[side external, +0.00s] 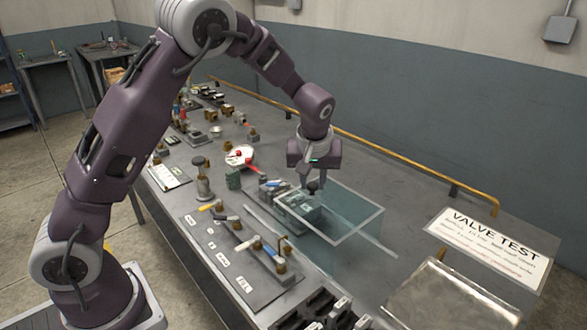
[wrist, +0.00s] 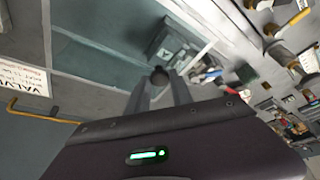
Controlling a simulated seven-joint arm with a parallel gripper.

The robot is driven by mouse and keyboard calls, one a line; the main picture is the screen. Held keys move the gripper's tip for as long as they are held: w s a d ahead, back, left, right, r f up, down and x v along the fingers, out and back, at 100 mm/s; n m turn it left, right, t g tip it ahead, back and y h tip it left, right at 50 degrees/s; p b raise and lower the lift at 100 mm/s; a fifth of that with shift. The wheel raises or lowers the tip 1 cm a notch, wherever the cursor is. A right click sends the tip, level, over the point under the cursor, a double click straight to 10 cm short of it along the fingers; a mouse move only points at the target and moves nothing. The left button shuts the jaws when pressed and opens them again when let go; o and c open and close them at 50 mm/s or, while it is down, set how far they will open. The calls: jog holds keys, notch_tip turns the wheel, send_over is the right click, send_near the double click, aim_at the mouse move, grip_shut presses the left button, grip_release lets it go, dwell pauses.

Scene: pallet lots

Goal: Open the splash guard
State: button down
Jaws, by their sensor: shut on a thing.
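The splash guard (side external: 362,232) is a clear, bluish box with a pale frame on the bench, right of the middle in the side view. It also shows in the wrist view (wrist: 95,62), on the left. My gripper (side external: 313,186) is above the guard's far left edge, pointing down. It is shut on a dark round knob (wrist: 159,76), which shows between the fingertips in the wrist view and appears to belong to the guard. A grey-green block (side external: 298,205) is at the guard's left end. The fingers partly hide the knob.
A VALVE TEST sign (side external: 492,246) and a shiny metal tray (side external: 447,300) are at the right. A panel with several valves (side external: 240,258) lies in front of the guard. A yellow rail (side external: 400,158) runs along the back edge. More fittings crowd the bench's far left.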

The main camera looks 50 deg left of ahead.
aim_at(327, 201)
jog(key=shift+d, duration=2.5)
jog(key=c, duration=1.1)
grip_release()
jog(key=v, duration=0.7)
jog(key=shift+s+r, duration=0.1)
